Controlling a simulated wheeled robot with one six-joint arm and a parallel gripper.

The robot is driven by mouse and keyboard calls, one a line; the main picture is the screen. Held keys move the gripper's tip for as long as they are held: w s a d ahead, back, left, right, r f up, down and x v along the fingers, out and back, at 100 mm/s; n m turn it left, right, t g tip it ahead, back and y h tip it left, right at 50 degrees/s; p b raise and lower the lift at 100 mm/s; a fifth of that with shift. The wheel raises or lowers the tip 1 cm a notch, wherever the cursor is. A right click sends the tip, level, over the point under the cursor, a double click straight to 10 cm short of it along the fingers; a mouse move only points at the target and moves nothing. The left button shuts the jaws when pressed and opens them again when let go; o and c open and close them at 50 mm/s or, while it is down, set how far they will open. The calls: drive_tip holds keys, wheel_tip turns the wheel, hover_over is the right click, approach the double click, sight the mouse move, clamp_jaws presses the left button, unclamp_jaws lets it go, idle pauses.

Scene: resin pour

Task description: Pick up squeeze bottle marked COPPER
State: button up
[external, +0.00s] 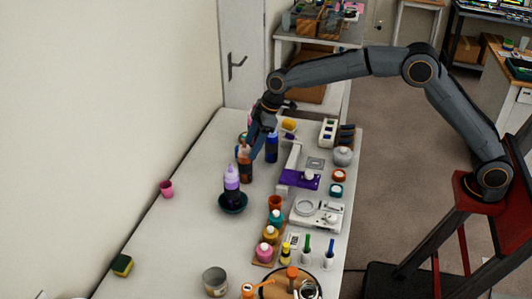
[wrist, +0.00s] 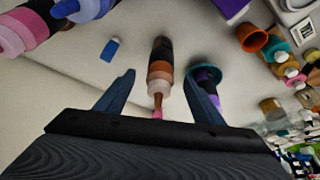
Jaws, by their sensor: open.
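A squeeze bottle (external: 244,168) with a copper-brown body, dark band and pale shoulder stands on the white table, directly below my gripper (external: 253,142). No lettering can be read on it. In the wrist view the brown bottle (wrist: 160,62) shows between the two spread fingers of my gripper (wrist: 159,78), its nozzle pointing toward the palm. The fingers are open and not closed on it; whether either touches it I cannot tell.
A blue bottle (external: 272,148) stands to the right. Pots, small bottles and a scale (external: 318,214) crowd the right side; the table's left middle is mostly clear, with a pink cup (external: 166,188).

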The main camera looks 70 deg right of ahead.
sight(246, 157)
drive_tip(key=shift+p+x, duration=1.25)
drive_tip(key=shift+x, duration=1.75)
drive_tip(key=shift+a, duration=0.15)
drive_tip(key=shift+w, duration=0.1)
drive_tip(key=c, duration=1.3)
